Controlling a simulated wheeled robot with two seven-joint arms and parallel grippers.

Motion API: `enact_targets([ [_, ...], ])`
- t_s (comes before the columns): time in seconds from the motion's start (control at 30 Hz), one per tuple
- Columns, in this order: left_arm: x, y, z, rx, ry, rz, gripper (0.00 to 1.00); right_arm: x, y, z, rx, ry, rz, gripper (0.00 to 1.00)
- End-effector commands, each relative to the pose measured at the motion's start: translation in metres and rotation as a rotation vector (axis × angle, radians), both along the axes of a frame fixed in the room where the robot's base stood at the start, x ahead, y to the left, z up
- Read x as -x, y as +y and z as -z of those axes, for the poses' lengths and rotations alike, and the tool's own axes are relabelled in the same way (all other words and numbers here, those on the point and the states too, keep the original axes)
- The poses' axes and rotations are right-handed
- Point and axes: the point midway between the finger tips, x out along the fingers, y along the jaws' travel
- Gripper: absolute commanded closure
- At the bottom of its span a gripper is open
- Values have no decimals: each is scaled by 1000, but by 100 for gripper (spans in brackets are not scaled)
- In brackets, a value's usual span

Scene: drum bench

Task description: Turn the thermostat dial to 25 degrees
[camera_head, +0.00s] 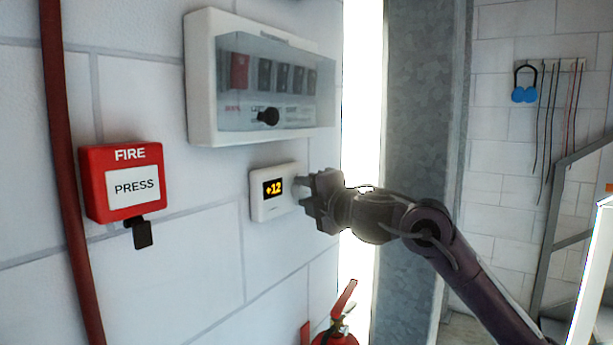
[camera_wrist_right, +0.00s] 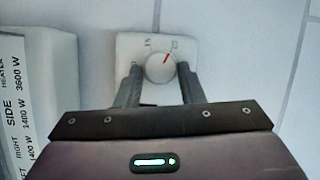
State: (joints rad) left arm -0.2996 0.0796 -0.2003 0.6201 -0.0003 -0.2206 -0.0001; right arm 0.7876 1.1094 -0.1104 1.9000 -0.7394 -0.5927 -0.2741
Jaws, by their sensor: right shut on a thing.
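The white thermostat (camera_head: 262,210) is mounted on the wall in the head view, and its display (camera_head: 273,188) reads +12 in yellow. In the right wrist view the thermostat (camera_wrist_right: 124,46) carries a round white dial (camera_wrist_right: 160,69) with a red pointer line that leans up and right. My right gripper (camera_head: 305,191) is at the thermostat's right side. In the right wrist view the two fingers of my right gripper (camera_wrist_right: 159,80) stand on either side of the dial, shut on it. In the head view the dial is hidden by the gripper. My left gripper is not in view.
A clear-covered breaker box (camera_head: 200,75) sits above the thermostat. A red fire call box (camera_head: 95,185) is at left, beside a red pipe (camera_head: 62,150). A fire extinguisher (camera_head: 338,338) is below. A metal railing (camera_head: 548,240) stands at right.

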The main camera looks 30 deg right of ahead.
Motion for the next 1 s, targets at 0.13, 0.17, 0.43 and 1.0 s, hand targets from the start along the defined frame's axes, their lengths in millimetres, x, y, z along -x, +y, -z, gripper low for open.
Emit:
enact_targets([
  [0.13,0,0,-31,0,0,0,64,0,-1,-10,-130,55,2,88],
  [0.17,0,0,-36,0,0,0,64,0,-1,-10,-157,65,1,88],
  [0.43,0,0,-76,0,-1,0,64,-1,-2,-13,-395,165,2,88],
  [1.0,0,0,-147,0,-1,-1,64,-2,-5,-14,-860,357,1,88],
])
